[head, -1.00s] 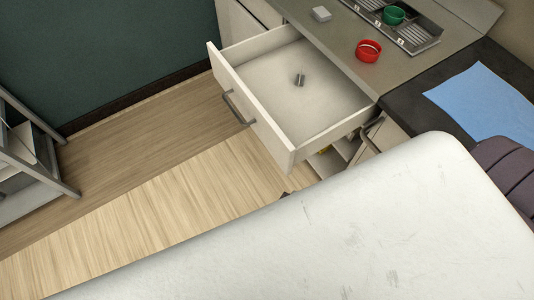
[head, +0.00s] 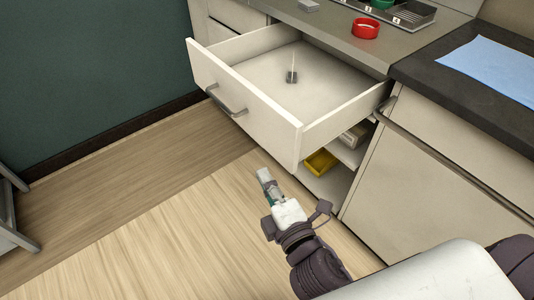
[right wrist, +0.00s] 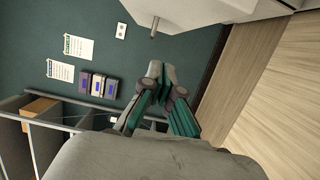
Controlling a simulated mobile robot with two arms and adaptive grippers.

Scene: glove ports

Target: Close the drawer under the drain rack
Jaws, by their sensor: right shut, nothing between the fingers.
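The white drawer (head: 243,103) stands pulled out under the counter with the drain rack (head: 395,14). Its grey bar handle (head: 226,103) is on the front panel. A small dark metal object (head: 291,77) lies inside the drawer. My right gripper (head: 266,182) is low in front of the drawer's near corner, apart from it, above the wood floor. It is shut and empty. In the right wrist view its fingers (right wrist: 160,75) are together, with a pale panel and a short handle (right wrist: 155,27) beyond them. My left gripper is not in view.
A red ring-shaped dish (head: 365,28) and a grey block (head: 309,6) stand on the counter. A yellow bin (head: 320,162) sits on the open shelf under the drawer. A cabinet door with a long handle (head: 425,150) is to the right.

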